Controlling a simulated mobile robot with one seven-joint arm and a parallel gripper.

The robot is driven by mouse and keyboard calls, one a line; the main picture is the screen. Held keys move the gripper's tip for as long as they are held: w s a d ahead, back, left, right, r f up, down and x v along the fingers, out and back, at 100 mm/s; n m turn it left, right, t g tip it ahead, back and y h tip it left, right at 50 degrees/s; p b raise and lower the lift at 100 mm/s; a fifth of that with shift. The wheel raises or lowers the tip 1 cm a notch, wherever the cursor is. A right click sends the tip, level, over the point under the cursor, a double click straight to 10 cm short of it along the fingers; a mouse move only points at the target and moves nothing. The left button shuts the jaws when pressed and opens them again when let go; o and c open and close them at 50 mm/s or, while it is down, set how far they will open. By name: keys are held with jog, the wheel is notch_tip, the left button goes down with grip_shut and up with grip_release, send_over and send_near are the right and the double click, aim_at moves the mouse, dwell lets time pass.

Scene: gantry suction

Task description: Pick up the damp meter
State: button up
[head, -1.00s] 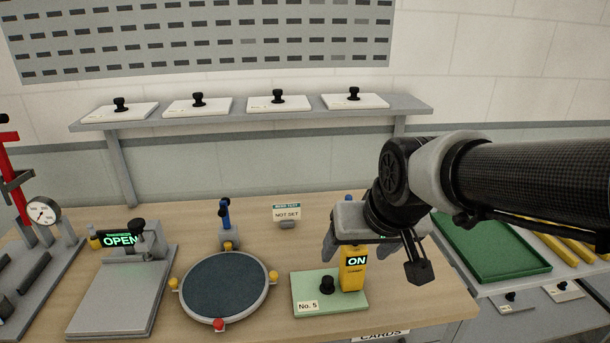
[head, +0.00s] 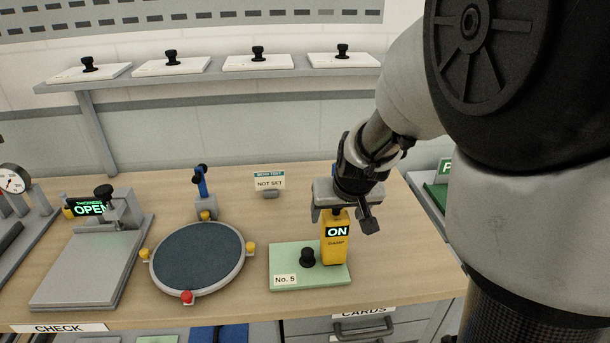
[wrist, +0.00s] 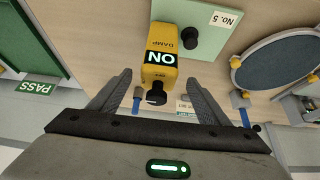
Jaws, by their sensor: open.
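The damp meter (head: 335,243) is a yellow block with a lit ON display and a dark top. It stands upright on the right part of a pale green plate labelled No. 5 (head: 285,264), beside the plate's black knob (head: 307,257). My gripper (head: 337,213) is above the meter in the head view, pointing down. In the wrist view my gripper (wrist: 158,82) is open, with the damp meter (wrist: 160,60) between and beyond the two fingers. I see no finger touching it.
A round dark plate (head: 198,258) with yellow and red knobs stands left of the green plate. A grey thickness stand (head: 90,270) reading OPEN is further left. A NOT SET sign (head: 269,182) stands behind. A green tray (head: 436,195) is to the right.

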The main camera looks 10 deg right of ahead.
aim_at(334, 238)
jog(key=b+x, duration=0.3)
jog(key=x, duration=0.5)
jog(key=shift+w+d+f+b, duration=0.1)
jog(key=shift+w+f+b, duration=0.15)
jog(key=shift+w+b, duration=0.05)
jog(key=shift+r, duration=0.1)
jog(key=c, duration=1.6)
notch_tip(334, 238, up, 10)
jog(key=p, duration=0.3)
jog(key=shift+p, duration=0.35)
jog(key=shift+c, duration=0.2)
notch_tip(334, 238, down, 9)
jog(key=b, duration=0.7)
jog(key=shift+r+b, duration=0.1)
jog(key=shift+b, duration=0.25)
